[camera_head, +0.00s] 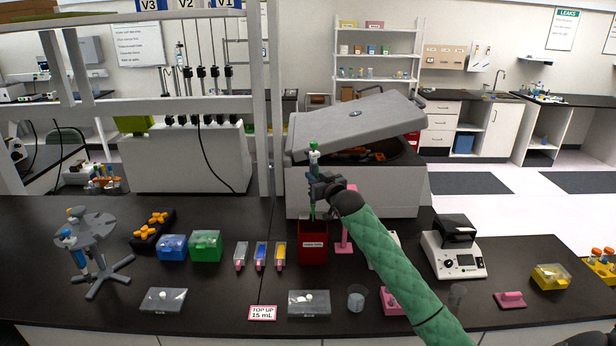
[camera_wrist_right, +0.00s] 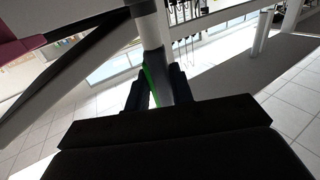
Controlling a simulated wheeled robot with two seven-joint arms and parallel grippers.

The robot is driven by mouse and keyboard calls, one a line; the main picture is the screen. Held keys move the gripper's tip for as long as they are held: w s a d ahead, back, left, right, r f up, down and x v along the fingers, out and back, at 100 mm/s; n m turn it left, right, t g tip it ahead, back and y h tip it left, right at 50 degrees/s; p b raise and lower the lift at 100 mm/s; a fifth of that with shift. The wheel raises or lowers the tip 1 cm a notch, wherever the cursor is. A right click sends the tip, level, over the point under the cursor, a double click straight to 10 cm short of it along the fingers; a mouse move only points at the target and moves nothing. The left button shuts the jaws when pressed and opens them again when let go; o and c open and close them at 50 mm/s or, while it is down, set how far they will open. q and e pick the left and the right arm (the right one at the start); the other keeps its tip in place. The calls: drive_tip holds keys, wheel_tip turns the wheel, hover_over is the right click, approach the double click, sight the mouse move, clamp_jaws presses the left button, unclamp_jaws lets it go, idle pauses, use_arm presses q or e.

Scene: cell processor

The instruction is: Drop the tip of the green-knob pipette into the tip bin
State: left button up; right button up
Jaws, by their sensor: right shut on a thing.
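The green-knob pipette (camera_head: 314,157) stands upright in my right gripper (camera_head: 318,187), which is shut on it. In the right wrist view the pipette's pale body (camera_wrist_right: 152,40) with a green strip runs between the dark fingers (camera_wrist_right: 160,92). The red tip bin (camera_head: 313,245), with a white label, stands on the bench directly below the gripper. The pipette's lower end points down toward the bin's opening; I cannot tell whether a tip is on it or how far it reaches in.
A large grey machine with a tilted lid (camera_head: 358,125) stands close behind the bin. Blue (camera_head: 172,248) and green (camera_head: 206,246) boxes are to the left, beside a grey pipette stand (camera_head: 101,235). A pink stand (camera_head: 345,222) is close right of the bin; a small white device (camera_head: 453,250) is farther right.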

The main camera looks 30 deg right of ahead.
drive_tip(key=b, duration=0.4)
hover_over(313, 213)
drive_tip(key=f, duration=0.8)
drive_tip(key=shift+s+d+f, duration=0.15)
drive_tip(key=shift+s+f, duration=0.2)
drive_tip(key=shift+s, duration=0.05)
use_arm(q)
drive_tip(key=w+d+f+b, duration=0.1)
drive_tip(key=w+f+b, duration=0.1)
drive_tip(key=w, duration=0.5)
drive_tip(key=shift+f+t, duration=0.3)
drive_tip(key=shift+f, duration=0.5)
use_arm(e)
wheel_tip(313, 213, down, 4)
drive_tip(key=shift+f, duration=0.25)
use_arm(q)
drive_tip(key=shift+d+r, duration=0.1)
drive_tip(key=shift+d, duration=0.05)
use_arm(e)
drive_tip(key=shift+r, duration=0.1)
use_arm(q)
drive_tip(key=shift+s, duration=0.1)
use_arm(e)
drive_tip(key=shift+w, duration=0.1)
